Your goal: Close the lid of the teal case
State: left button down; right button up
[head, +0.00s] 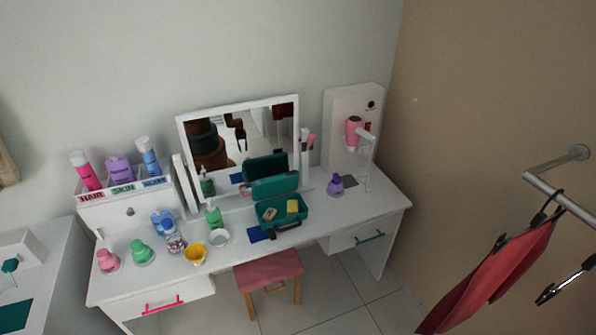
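The teal case (267,222) stands on the white vanity table (345,212), in front of the mirror. Its lid (274,187) is open and raised at the back, leaning toward the mirror. A pale yellow block (270,213) and a brighter yellow block (292,206) lie inside. A dark handle-like part (285,229) shows at the case's front edge. Neither of my grippers shows directly in the head view. Dark shapes in the mirror may be a reflection of me, too small to read.
The mirror (220,143) stands behind the case. A pink stool (268,270) stands below. Red cloth (495,275) hangs from a rail at right.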

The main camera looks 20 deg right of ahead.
aim_at(269, 187)
jog(key=z, duration=0.6)
jog(key=i, duration=0.9)
jog(key=u, duration=0.2)
